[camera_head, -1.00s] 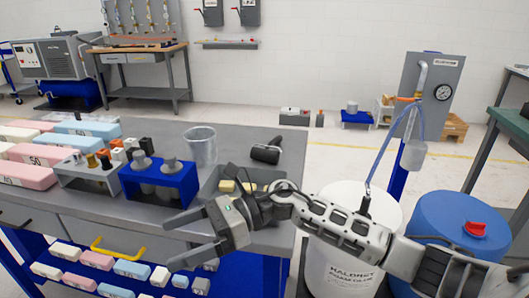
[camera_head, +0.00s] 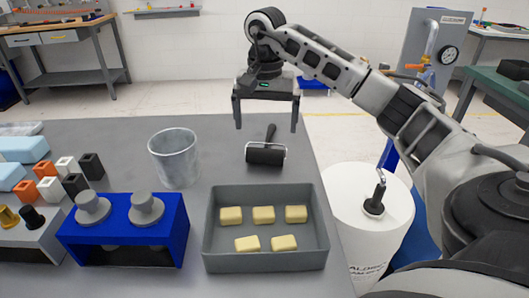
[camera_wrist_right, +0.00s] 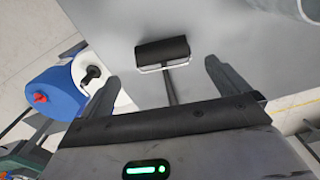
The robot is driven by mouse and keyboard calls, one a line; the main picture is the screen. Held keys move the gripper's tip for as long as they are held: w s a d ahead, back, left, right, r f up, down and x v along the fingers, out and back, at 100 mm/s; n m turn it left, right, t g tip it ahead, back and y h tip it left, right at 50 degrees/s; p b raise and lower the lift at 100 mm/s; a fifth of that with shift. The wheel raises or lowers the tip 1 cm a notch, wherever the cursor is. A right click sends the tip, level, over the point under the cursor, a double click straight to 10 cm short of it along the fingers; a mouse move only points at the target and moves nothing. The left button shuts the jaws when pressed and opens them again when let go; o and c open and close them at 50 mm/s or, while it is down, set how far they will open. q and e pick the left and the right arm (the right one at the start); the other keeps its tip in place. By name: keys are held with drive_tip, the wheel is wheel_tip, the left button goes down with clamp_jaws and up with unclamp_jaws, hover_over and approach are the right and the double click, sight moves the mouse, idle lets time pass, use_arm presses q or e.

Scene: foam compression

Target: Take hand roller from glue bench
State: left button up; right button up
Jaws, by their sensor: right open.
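The hand roller (camera_head: 266,153) lies on the grey glue bench (camera_head: 225,143), near its right edge. It has a black roller in a thin metal frame and a dark handle pointing to the back. My right gripper (camera_head: 266,128) is open and empty, pointing down above the roller. In the right wrist view the roller (camera_wrist_right: 162,52) lies ahead of and between the open fingers (camera_wrist_right: 160,80), apart from both, with its handle running back toward the palm. My left gripper is not in view.
A grey tray (camera_head: 213,235) with several yellow blocks stands in front of the roller. A clear cup (camera_head: 174,158) is to its left. A blue holder (camera_head: 125,238) with grey-topped pieces is at front left. A white drum (camera_head: 350,200) stands right of the bench.

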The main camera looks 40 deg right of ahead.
sight(265, 150)
wheel_tip(265, 150, down, 9)
drive_tip(key=shift+w+d+r+p, duration=0.1)
drive_tip(key=shift+w+p, duration=0.05)
drive_tip(key=shift+p, duration=0.4)
drive_tip(key=c, duration=1)
